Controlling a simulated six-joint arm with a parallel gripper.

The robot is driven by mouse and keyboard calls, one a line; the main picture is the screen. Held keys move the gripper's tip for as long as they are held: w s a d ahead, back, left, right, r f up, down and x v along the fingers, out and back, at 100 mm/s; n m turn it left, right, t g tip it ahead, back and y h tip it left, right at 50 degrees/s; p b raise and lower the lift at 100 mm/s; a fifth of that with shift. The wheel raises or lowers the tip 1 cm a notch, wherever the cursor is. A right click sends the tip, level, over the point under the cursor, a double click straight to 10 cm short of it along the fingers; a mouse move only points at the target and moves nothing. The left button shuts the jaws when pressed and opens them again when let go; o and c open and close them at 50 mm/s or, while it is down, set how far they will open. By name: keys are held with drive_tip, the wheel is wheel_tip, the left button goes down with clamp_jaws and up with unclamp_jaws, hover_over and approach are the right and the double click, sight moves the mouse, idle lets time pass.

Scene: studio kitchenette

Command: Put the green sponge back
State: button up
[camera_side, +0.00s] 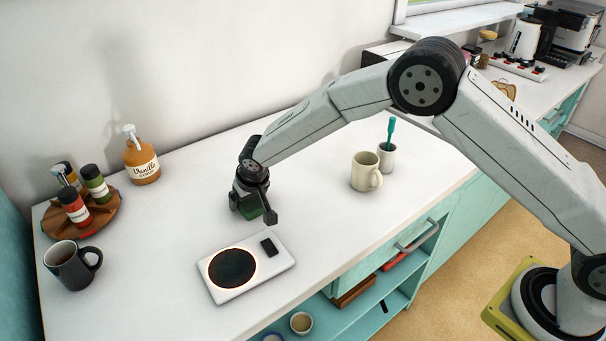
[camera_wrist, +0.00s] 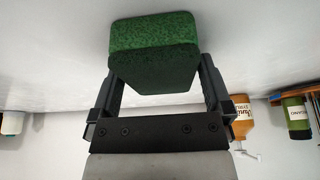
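The green sponge (camera_wrist: 153,45) is a block between the two fingers of my gripper (camera_wrist: 158,80) in the wrist view, with a finger against each side. My gripper appears shut on it. In the side view the sponge (camera_side: 250,211) is mostly hidden by my gripper (camera_side: 254,208), which points down low at the middle of the white counter. I cannot tell whether the sponge touches the counter.
A white hot plate (camera_side: 275,266) with a glowing ring is in front of my gripper. A beige mug (camera_side: 364,172) and a cup with a teal utensil (camera_side: 387,158) stand right. A syrup bottle (camera_side: 141,160), spice rack (camera_side: 88,222) and dark mug (camera_side: 70,266) stand left.

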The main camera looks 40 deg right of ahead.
drive_tip(key=shift+r, duration=0.1)
drive_tip(key=v, duration=1.2)
drive_tip(key=shift+r, duration=0.1)
idle(0.7)
drive_tip(key=s+d+f+g, duration=0.1)
drive_tip(key=s+d, duration=0.9)
drive_tip(key=s, duration=0.2)
drive_tip(key=s+d+f+g, duration=0.1)
drive_tip(key=s+d, duration=0.9)
drive_tip(key=s, duration=0.3)
